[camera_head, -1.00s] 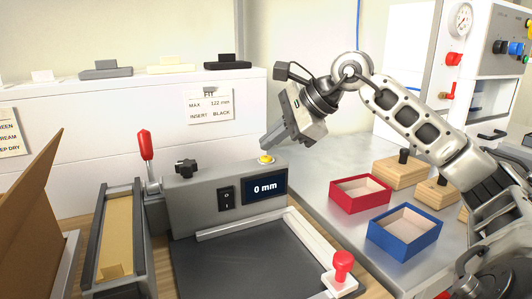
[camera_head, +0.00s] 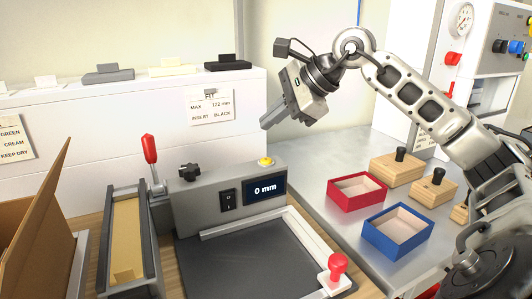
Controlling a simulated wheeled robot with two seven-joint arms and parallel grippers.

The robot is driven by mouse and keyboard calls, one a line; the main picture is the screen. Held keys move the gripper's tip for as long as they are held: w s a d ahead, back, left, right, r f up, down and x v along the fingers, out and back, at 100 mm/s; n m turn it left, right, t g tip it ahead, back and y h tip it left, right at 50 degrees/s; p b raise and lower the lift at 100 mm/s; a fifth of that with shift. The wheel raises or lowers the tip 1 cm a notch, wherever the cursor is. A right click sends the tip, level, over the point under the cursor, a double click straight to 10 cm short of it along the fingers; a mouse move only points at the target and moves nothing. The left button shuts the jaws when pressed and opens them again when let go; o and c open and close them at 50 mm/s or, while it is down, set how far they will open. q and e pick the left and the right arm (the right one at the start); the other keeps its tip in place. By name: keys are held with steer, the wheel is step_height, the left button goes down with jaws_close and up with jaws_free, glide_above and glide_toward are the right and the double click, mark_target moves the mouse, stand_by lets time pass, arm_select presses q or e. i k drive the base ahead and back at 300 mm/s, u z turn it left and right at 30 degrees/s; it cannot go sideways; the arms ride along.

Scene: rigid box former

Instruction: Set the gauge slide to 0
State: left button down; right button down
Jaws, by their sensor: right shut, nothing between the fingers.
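The gauge is a grey housing with a display (camera_head: 265,190) that reads 0 mm. A yellow button (camera_head: 265,162) sits on top of the housing, above the display. A white slide frame (camera_head: 316,243) with a red knob (camera_head: 338,264) lies along the right side of the dark plate (camera_head: 250,262). My right gripper (camera_head: 266,123) is shut and empty. It is in the air above the yellow button, apart from it. My left gripper is not in view.
A red box (camera_head: 357,207) and a blue box (camera_head: 369,237) stand on the metal table at right, with wooden knobbed blocks (camera_head: 396,167) behind. A red-handled lever (camera_head: 149,150) stands left of the gauge. An open cardboard box (camera_head: 35,235) is at far left.

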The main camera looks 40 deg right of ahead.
mark_target(334, 278)
steer(key=k, duration=1)
